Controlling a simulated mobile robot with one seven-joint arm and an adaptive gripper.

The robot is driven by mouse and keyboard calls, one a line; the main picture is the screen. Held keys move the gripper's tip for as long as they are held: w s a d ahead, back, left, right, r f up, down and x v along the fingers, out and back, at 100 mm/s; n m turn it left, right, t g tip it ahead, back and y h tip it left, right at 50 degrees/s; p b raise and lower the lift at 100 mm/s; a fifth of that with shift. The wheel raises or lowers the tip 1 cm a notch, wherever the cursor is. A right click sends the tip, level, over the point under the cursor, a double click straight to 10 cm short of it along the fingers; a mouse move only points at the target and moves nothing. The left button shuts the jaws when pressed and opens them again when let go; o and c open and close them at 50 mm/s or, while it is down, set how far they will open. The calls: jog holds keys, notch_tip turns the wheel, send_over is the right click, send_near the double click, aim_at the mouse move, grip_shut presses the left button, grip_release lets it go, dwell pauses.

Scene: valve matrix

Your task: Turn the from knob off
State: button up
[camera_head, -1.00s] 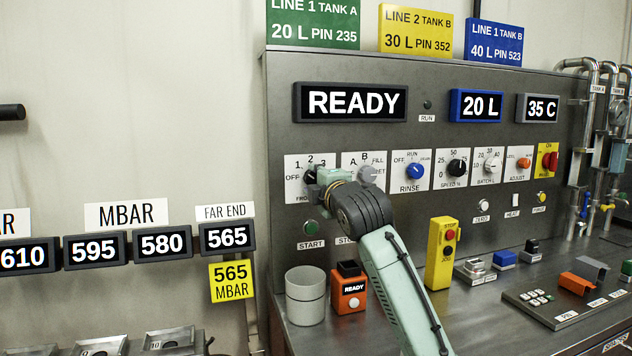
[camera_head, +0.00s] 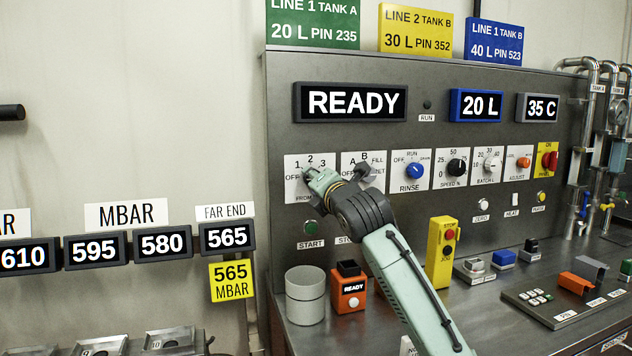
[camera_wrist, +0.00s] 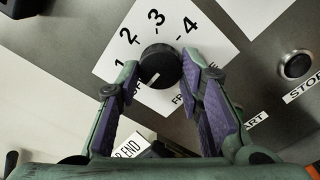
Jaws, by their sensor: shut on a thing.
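The from knob (camera_wrist: 160,62) is round and black, on a white plate (camera_wrist: 128,42) marked OFF, 1, 2, 3 and 4. My gripper (camera_wrist: 160,70) is shut on it in the wrist view, with one purple-padded finger on each side. A pale mark on the knob's face points to the lower left, toward the partly covered OFF label. In the head view my gripper (camera_head: 312,176) reaches the knob's plate (camera_head: 296,160) from the lower right and hides the knob.
The plate beside it (camera_head: 350,159) is partly covered by my wrist. The blue RINSE knob (camera_head: 414,171) is further right. The READY display (camera_head: 350,102) is above.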

dwell(0.4)
jog(key=o, duration=1.2)
jog(key=shift+c, duration=0.2)
jog(key=v, duration=1.2)
jog(key=shift+s, duration=0.1)
